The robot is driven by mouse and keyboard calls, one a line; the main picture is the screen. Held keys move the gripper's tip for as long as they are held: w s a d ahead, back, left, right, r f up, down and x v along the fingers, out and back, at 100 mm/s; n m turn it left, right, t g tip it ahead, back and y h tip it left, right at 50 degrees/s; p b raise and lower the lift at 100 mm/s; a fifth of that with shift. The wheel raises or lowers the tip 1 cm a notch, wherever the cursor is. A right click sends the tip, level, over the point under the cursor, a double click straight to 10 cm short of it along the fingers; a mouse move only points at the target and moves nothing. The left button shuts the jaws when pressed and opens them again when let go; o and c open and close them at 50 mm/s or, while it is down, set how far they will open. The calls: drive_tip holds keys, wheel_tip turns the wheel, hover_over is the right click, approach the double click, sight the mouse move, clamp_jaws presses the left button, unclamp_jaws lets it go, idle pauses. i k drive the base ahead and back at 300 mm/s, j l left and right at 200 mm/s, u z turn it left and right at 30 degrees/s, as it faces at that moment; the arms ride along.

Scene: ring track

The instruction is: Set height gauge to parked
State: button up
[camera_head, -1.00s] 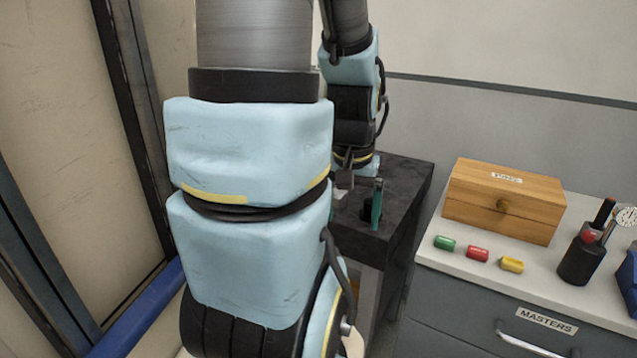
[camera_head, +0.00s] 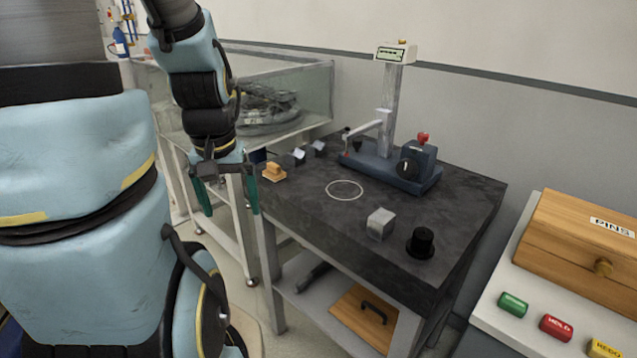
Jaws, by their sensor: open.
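The height gauge (camera_head: 388,135) stands upright at the back of the dark stone table. It has a blue base (camera_head: 385,168), a pale column and a display head (camera_head: 395,53) on top. A pale arm (camera_head: 363,128) sticks out left from the column, with a dark tip over the table. A black dial (camera_head: 408,163) and a red knob (camera_head: 423,138) sit on the right of its base. The mode lettering, if any, is too small to read. My gripper (camera_head: 228,195) points down with green fingers apart, empty, left of the table's front-left edge and well away from the gauge.
The stone table (camera_head: 310,205) bears a white ring mark (camera_head: 344,190), a metal block (camera_head: 380,223), a black cylinder (camera_head: 420,241), an orange block (camera_head: 273,172) and small grey blocks (camera_head: 298,156). A glass-walled tank (camera_head: 290,95) stands behind. A cabinet with a wooden box (camera_head: 585,240) is right.

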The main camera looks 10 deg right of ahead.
sight(380, 161)
drive_tip(key=u, duration=0.1)
drive_tip(key=z, duration=1.3)
drive_tip(key=u, duration=1.35)
drive_tip(key=i+j, duration=0.15)
drive_tip(key=i, duration=0.25)
drive_tip(key=i+j, duration=0.15)
drive_tip(key=i, duration=0.25)
drive_tip(key=i+j, duration=0.15)
drive_tip(key=i, duration=0.25)
